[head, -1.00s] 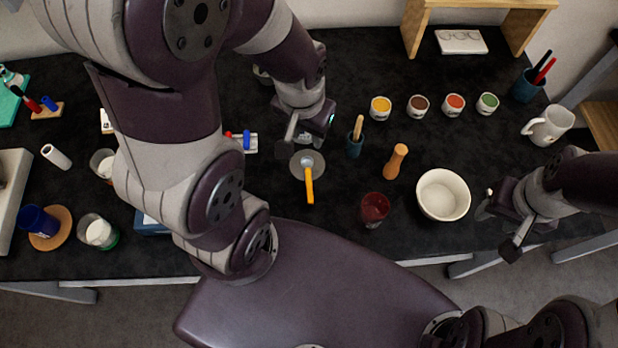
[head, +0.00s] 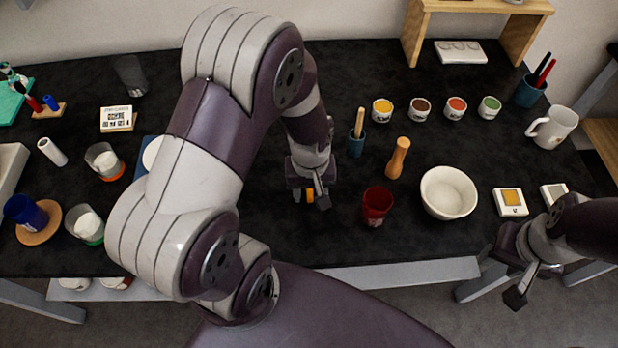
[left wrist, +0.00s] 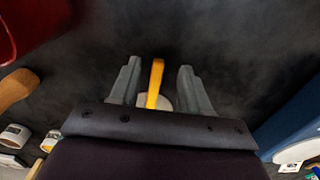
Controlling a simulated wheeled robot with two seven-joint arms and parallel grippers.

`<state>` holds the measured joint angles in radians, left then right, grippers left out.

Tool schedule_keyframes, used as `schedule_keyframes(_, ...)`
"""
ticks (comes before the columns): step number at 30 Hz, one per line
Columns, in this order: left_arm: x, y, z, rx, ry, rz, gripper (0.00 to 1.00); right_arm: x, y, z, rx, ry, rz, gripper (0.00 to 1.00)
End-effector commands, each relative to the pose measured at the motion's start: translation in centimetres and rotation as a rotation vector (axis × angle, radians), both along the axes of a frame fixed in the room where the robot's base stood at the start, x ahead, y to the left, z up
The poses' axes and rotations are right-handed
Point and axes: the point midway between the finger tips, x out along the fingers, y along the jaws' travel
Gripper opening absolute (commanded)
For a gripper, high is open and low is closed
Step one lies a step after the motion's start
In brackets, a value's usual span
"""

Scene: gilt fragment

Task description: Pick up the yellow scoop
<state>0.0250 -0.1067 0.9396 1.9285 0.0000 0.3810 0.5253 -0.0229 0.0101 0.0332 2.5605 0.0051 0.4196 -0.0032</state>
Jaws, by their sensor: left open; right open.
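The yellow scoop (left wrist: 155,82) lies on the black table. In the left wrist view its yellow handle stands between the two fingers of my left gripper (left wrist: 157,88), which is open, with gaps on both sides. Its pale head is partly hidden behind the gripper body. In the head view my left gripper (head: 311,200) is over the scoop, and only a bit of the handle (head: 310,194) shows. My right gripper (head: 510,278) is open and empty, off the table's front edge at the right.
A red cup (head: 377,205) stands just right of my left gripper, with a white bowl (head: 448,193) further right. A wooden pestle-like piece (head: 398,158) and a blue holder (head: 356,143) stand behind. The dark table between the gripper and the front edge is clear.

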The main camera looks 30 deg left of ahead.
Motion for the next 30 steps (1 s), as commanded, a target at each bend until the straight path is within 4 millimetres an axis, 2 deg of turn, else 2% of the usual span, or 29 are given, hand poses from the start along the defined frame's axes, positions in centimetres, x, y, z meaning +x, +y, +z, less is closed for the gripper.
schedule_keyframes(4,0.1,-0.1,-2.3,0.000,0.002,0.000,0.47,0.0,0.0,-0.1,0.000,0.000,0.000,0.46)
schedule_keyframes(11,0.1,0.0,-2.7,0.000,-0.001,0.000,0.47,0.0,0.0,-0.1,0.000,0.000,0.000,0.46)
schedule_keyframes(12,0.1,0.0,-2.6,0.001,-0.001,0.000,0.40,0.0,0.0,-0.1,0.000,0.000,0.000,0.46)
schedule_keyframes(14,0.1,0.0,-2.6,0.001,-0.001,0.000,0.21,0.0,0.0,-0.1,0.000,0.000,0.000,0.46)
schedule_keyframes(15,0.1,0.0,-2.6,0.001,-0.001,0.000,0.08,0.0,0.0,-0.1,0.000,0.000,0.000,0.46)
schedule_keyframes(16,0.1,0.0,-2.6,0.001,-0.001,0.000,0.00,0.0,0.0,-0.1,0.000,0.000,0.000,0.46)
schedule_keyframes(26,0.1,0.0,-2.5,0.000,0.000,0.000,0.00,0.0,0.0,-0.1,0.000,0.000,0.000,0.46)
schedule_keyframes(30,0.2,0.0,-1.5,0.000,-0.004,0.000,0.00,0.0,0.0,0.0,0.000,0.000,0.000,0.46)
